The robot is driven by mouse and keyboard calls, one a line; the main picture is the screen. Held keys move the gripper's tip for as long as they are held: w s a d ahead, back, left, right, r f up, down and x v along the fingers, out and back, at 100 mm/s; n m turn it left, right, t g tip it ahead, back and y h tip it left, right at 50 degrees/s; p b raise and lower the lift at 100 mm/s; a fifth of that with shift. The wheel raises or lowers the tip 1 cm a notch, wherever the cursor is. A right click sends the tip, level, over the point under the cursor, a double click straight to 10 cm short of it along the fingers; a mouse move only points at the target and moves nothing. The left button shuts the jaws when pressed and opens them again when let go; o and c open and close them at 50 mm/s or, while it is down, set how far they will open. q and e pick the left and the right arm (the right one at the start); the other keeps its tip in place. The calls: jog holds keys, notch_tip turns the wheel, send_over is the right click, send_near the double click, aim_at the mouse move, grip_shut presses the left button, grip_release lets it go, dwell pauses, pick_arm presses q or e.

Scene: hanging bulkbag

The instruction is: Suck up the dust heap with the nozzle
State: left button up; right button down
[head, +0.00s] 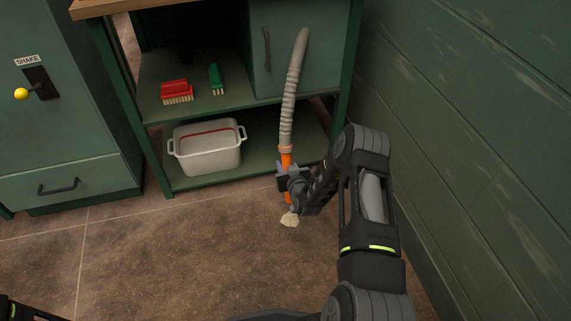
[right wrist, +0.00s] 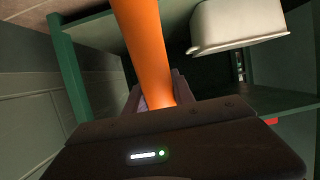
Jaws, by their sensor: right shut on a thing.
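The nozzle is an orange tube (head: 286,160) at the lower end of a grey ribbed hose (head: 292,95). My right gripper (head: 285,180) is shut on the nozzle, which stands nearly upright; it also fills the middle of the right wrist view (right wrist: 148,50). The dust heap (head: 289,219) is a small pale pile on the brown floor, just below the nozzle's lower end in the head view. Whether the nozzle touches the heap I cannot tell, as my gripper partly hides the gap.
A green shelf unit (head: 225,184) stands behind, with a white tub (head: 207,160) on its low shelf and a red brush (head: 176,88) and green brush (head: 215,78) above. A green wall (head: 480,130) is close at right. Floor at left is clear.

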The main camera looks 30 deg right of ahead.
notch_tip(320, 180, down, 9)
jog(key=b, duration=0.6)
jog(key=shift+f, duration=0.15)
dwell(0.7)
notch_tip(320, 180, up, 10)
jog(key=p, duration=0.7)
dwell(0.4)
